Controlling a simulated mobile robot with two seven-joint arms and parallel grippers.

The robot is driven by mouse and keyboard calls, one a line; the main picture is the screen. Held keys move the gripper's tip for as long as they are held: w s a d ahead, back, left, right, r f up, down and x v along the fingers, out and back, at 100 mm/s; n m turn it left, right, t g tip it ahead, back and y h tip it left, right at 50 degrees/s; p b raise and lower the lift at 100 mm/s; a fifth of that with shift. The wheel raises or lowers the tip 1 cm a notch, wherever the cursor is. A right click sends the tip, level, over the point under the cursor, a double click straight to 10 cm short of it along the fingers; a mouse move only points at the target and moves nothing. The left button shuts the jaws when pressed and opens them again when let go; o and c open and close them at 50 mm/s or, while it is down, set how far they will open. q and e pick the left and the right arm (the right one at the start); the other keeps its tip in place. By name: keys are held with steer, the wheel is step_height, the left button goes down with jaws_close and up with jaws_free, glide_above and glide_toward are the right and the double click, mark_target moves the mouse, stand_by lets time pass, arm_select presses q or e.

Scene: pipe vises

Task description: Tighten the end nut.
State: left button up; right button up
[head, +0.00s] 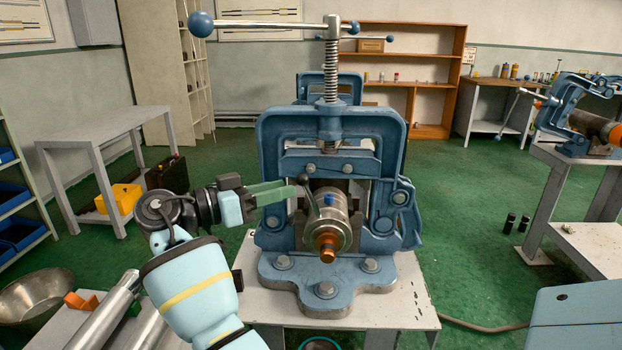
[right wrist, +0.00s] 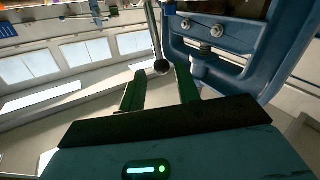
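A copper-coloured end nut (head: 327,247) sits at the near end of a silver round pipe fitting (head: 330,222) held in the blue pipe vise (head: 275,145). A dark lever with a ball end (head: 304,180) rises from the fitting's left side. My right gripper (head: 302,190) has green fingers and reaches in from the left, close to the ball end. In the right wrist view its fingertips (right wrist: 161,78) are apart, and the dark ball (right wrist: 161,67) shows between them or just beyond; contact cannot be told. My left gripper is not in view.
The vise stands on a pale bench (head: 395,300); its long T-handle (head: 270,27) spans above. A metal bowl (head: 35,296) and pipes (head: 108,310) lie at lower left. Another vise (head: 570,105) stands on a bench at right.

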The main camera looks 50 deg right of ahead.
mark_target(302, 185)
steer(key=shift+p+x, duration=0.7)
steer(key=shift+x, duration=3.25)
jaws_close()
